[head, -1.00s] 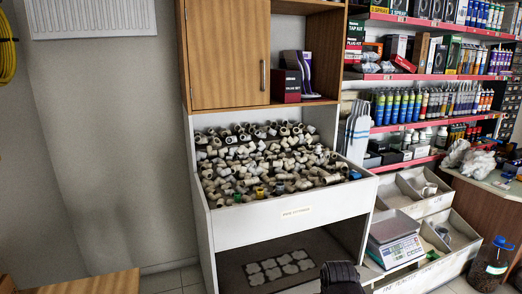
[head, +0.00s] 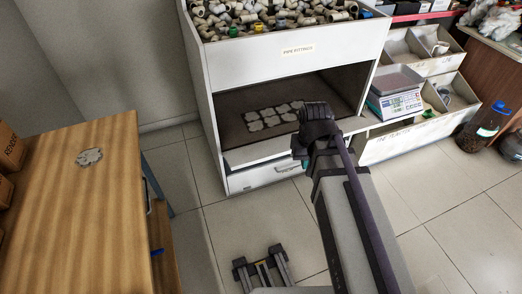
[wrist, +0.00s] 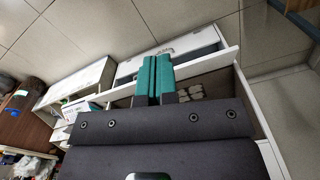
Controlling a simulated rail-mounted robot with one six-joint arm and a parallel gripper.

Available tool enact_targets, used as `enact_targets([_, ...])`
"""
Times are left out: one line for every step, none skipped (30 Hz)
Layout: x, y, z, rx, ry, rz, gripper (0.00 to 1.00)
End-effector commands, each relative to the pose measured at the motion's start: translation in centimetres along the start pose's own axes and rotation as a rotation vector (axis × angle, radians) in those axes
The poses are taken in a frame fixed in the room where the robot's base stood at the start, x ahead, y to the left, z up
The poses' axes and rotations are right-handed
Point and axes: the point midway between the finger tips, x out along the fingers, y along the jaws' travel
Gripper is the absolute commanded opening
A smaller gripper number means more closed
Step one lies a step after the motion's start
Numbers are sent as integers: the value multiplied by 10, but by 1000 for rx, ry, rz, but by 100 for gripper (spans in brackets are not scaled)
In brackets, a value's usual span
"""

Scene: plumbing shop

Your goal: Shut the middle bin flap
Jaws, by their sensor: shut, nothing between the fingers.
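The white bin unit (head: 205,90) stands at the upper middle of the head view. Its middle compartment is open at the front, showing a dark floor (head: 235,130) with several grey flower-shaped pieces (head: 270,117). A white ledge (head: 257,151) runs along its lower front, above a front panel (head: 262,177); I cannot tell which is the flap. My gripper (wrist: 154,77) has teal fingers, shut together and empty, over the white panel edge (wrist: 212,61) in the wrist view. In the head view my wrist hides part of the opening, and contact is unclear.
The top bin front (head: 300,50) is labelled and full of fittings. A scale (head: 396,95) and white side bins (head: 420,135) stand to the right. A wooden table (head: 85,190) fills the left. A bottle (head: 485,128) stands at the right. Tiled floor (head: 455,200) is clear between.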

Motion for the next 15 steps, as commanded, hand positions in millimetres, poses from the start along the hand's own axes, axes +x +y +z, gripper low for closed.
enact_targets([72,-12,-32,2,0,0,0])
enact_targets([91,-19,-47,20,0,0,0])
enact_targets([116,-29,-67,59,0,0,0])
enact_targets([135,-38,-82,96,0,0,0])
enact_targets([154,-46,-99,144,0,0,0])
enact_targets([179,-58,-121,218,0,-1,0])
enact_targets([198,-68,-139,285,0,-1,0])
enact_targets([216,-79,-158,362,0,-1,0])
enact_targets([238,-93,-184,487,0,-1,0])
enact_targets([250,-103,-204,600,0,-1,0])
enact_targets([253,-111,-221,719,0,-1,0])
enact_targets([241,-114,-235,868,0,-1,0])
enact_targets([232,-114,-240,966,0,-1,0])
enact_targets([229,-114,-242,1051,0,-1,0])
enact_targets([228,-114,-240,1141,0,-1,0])
